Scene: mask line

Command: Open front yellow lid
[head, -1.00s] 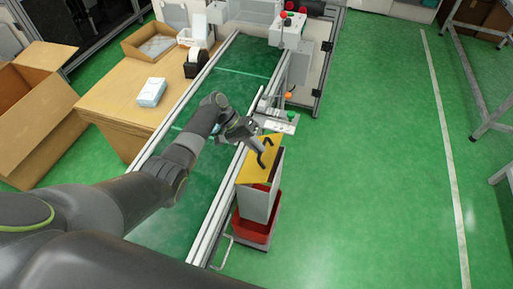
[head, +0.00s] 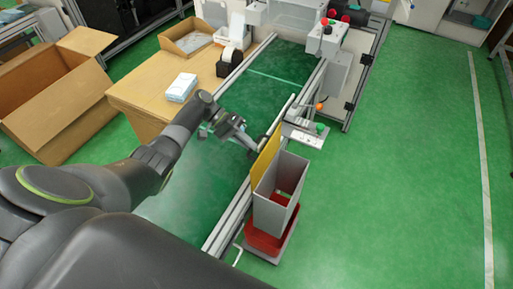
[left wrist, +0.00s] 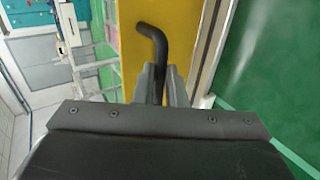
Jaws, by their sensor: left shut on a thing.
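The yellow lid (head: 265,156) stands upright along the left edge of a grey bin (head: 272,207), whose top is open. Something red shows inside the bin, and a red tray (head: 263,243) is under it. My left gripper (head: 252,145) is at the left side of the lid. In the left wrist view, its fingers (left wrist: 163,86) are shut on the black bent handle (left wrist: 155,38) on the yellow lid (left wrist: 131,60). The handle is hard to make out in the head view. My right gripper is not in view.
The green conveyor with its metal rail (head: 232,218) runs along the bin's left side. A wooden table (head: 150,98) and a cardboard box (head: 52,98) are at left. The green floor at right is clear.

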